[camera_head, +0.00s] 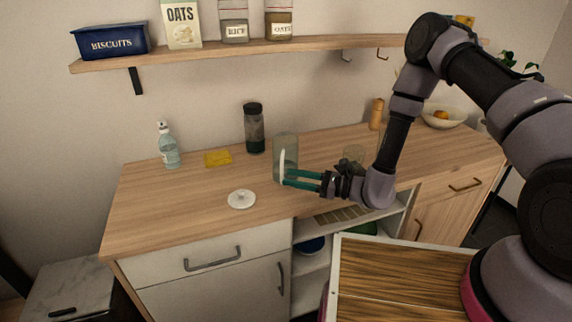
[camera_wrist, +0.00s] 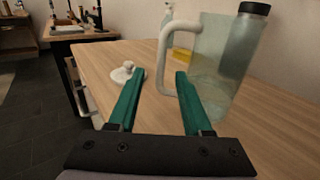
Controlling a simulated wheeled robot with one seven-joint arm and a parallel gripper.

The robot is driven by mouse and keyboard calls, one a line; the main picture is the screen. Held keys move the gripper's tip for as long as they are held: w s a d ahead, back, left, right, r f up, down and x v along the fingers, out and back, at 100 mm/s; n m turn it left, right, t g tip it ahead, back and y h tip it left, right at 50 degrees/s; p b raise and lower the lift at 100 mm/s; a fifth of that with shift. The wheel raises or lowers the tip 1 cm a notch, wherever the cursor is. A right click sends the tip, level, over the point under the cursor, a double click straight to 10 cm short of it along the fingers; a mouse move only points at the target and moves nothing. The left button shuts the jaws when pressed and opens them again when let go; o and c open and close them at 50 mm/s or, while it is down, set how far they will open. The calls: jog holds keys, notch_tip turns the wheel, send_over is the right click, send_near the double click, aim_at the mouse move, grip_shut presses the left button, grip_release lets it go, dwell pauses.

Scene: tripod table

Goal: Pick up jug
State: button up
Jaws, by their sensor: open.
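The jug (camera_head: 286,150) is a clear, greenish upright vessel with a white handle, standing on the wooden counter. In the wrist view the jug (camera_wrist: 222,66) stands ahead and right of centre, its white handle (camera_wrist: 168,62) facing left. My gripper (camera_head: 285,177) has green fingers and is open at the jug's lower handle side. In the wrist view the fingertips of my gripper (camera_wrist: 154,74) are spread, with the handle's lower part just beyond the right finger. Nothing is between the fingers. I cannot tell whether a finger touches the jug.
A white lid (camera_head: 241,199) lies on the counter (camera_head: 150,215) left of the jug. A dark-topped bottle (camera_head: 254,130), yellow sponge (camera_head: 218,158) and soap bottle (camera_head: 168,147) stand behind. A glass (camera_head: 353,154) is near my wrist. A shelf (camera_head: 230,52) with food containers hangs above.

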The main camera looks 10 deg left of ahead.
jog(key=shift+w+a+f, duration=0.1)
jog(key=shift+w+a, duration=0.1)
jog(key=shift+a, duration=1.55)
jog(key=shift+w+a+f, duration=0.1)
jog(key=shift+w+a, duration=0.1)
jog(key=shift+a, duration=1.55)
jog(key=shift+r, duration=0.1)
grip_shut()
